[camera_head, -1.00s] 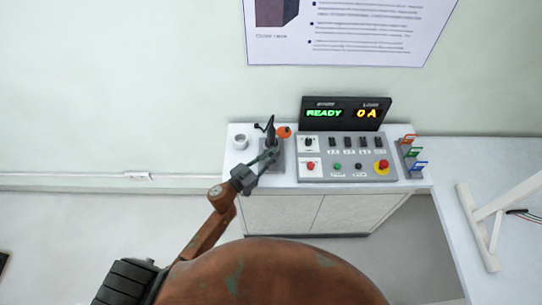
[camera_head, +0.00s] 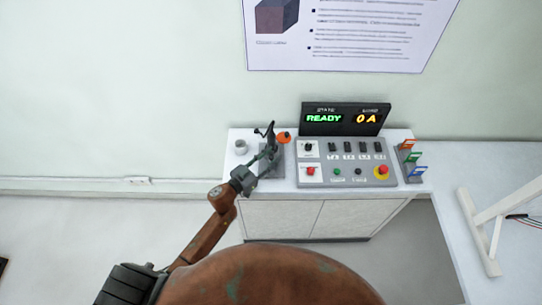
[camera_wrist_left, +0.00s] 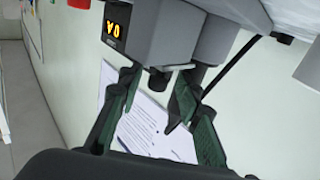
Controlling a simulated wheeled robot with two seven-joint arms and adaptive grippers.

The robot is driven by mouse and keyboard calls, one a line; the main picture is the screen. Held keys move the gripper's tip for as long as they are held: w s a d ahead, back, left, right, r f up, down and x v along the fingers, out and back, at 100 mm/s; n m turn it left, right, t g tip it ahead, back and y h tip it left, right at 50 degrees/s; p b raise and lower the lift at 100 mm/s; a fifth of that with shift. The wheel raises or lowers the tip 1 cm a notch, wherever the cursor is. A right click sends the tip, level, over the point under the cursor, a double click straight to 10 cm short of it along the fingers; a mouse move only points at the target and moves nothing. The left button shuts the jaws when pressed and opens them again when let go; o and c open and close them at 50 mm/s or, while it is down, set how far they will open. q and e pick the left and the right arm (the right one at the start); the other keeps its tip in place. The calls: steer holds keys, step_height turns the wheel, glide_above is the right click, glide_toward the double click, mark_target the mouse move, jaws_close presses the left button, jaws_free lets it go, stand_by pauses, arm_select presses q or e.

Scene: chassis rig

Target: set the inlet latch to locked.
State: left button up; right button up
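A grey fixture (camera_head: 275,170) stands at the left end of the counter in the head view, with an orange round part (camera_head: 284,137) at its back. I cannot tell which part is the inlet latch or how it is set. My left gripper (camera_head: 269,150) is at this fixture, overlapping it in the head view. In the left wrist view its two green fingers (camera_wrist_left: 157,92) are apart. A short dark knob-like part (camera_wrist_left: 158,82) under a grey box (camera_wrist_left: 165,35) shows between them; contact is unclear. My right gripper is not in view.
A control panel (camera_head: 345,178) with buttons and switches lies right of the fixture, below a display (camera_head: 343,118) reading READY and 0 A. A small white cup-like cylinder (camera_head: 241,147) stands left. A rack with coloured hooks (camera_head: 411,163) stands right.

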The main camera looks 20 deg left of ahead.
arm_select(q)
steer(key=v, duration=1.2)
steer(key=shift+w, duration=0.1)
